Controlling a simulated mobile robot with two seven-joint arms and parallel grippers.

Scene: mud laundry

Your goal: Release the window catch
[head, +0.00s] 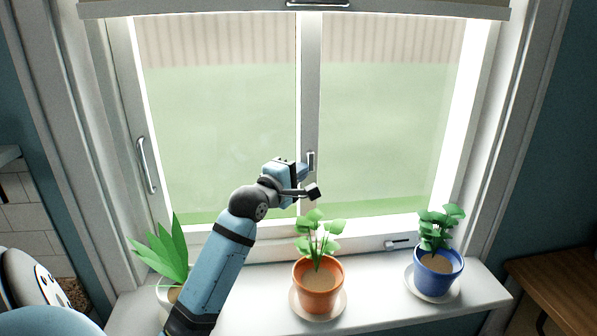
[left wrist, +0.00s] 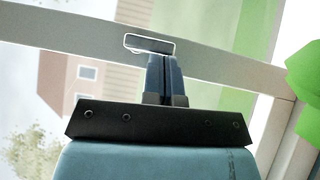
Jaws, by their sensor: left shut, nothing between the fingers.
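The window catch (head: 311,160) is a small light piece on the upright bar between the two window panes. In the left wrist view it shows as a pale rounded frame around a dark middle (left wrist: 149,43). My left gripper (head: 304,171) is just in front of the catch's lower end. Its two blue fingers are together and empty, and in the left wrist view their tips (left wrist: 163,58) overlap the catch's lower edge. I cannot tell whether they touch it. My right gripper is in neither view.
On the sill (head: 375,297) stand an orange pot (head: 318,294) below my gripper, a blue pot (head: 435,273) at right and a leafy plant (head: 163,249) at left. A handle (head: 147,165) is on the left frame. A small lever (head: 398,244) is on the bottom frame.

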